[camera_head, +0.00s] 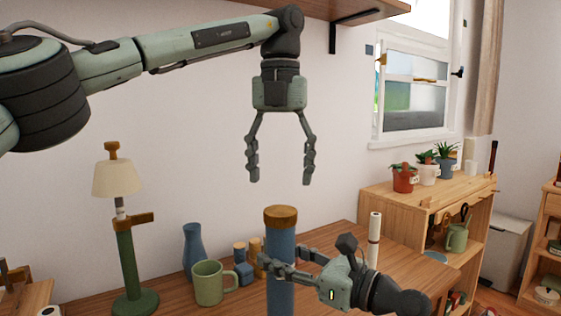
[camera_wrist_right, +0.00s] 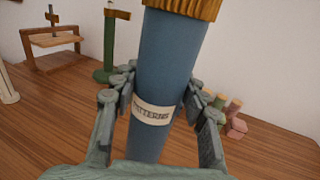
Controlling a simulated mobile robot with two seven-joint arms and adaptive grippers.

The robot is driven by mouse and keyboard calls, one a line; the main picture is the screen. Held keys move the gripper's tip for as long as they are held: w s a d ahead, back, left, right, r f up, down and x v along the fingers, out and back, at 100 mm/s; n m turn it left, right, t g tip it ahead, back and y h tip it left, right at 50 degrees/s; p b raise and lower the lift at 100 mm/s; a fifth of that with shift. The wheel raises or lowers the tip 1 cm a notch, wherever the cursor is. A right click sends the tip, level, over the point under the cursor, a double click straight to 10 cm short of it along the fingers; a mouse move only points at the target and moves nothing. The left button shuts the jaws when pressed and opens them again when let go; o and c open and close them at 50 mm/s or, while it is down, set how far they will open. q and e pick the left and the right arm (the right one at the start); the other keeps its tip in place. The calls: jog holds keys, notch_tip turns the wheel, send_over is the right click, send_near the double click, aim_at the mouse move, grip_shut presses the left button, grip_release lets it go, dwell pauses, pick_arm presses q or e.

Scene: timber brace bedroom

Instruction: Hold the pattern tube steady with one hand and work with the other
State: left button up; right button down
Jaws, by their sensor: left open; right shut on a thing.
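The pattern tube (camera_head: 280,240) is a tall blue cylinder with a brown cap, standing upright on the wooden table. In the right wrist view the tube (camera_wrist_right: 168,72) carries a pale label with lettering. My right gripper (camera_head: 282,262) is shut around the tube from the right, below the cap; its fingers (camera_wrist_right: 160,98) press on both sides of the tube in the wrist view. My left gripper (camera_head: 279,180) is open and empty, pointing down directly above the tube's cap, with a gap between fingertips and cap. The tube's base is hidden in both views.
A green mug (camera_head: 209,284), a blue vase (camera_head: 194,250) and small blue and wooden containers (camera_head: 244,270) stand left of the tube. A green lamp (camera_head: 127,262) is further left. A white roll (camera_head: 374,240) stands to the right. A shelf (camera_head: 300,8) hangs above my left arm.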

aim_at(280, 210)
pick_arm(q)
notch_tip(280, 210, down, 7)
jog(key=shift+r, duration=0.15)
jog(key=shift+c, duration=0.3)
jog(key=c, duration=1.1)
jog(key=m, duration=0.5)
jog(key=o, duration=1.2)
jog(key=shift+o, duration=0.2)
jog(key=shift+r, duration=2.3)
jog(key=shift+c, duration=0.4)
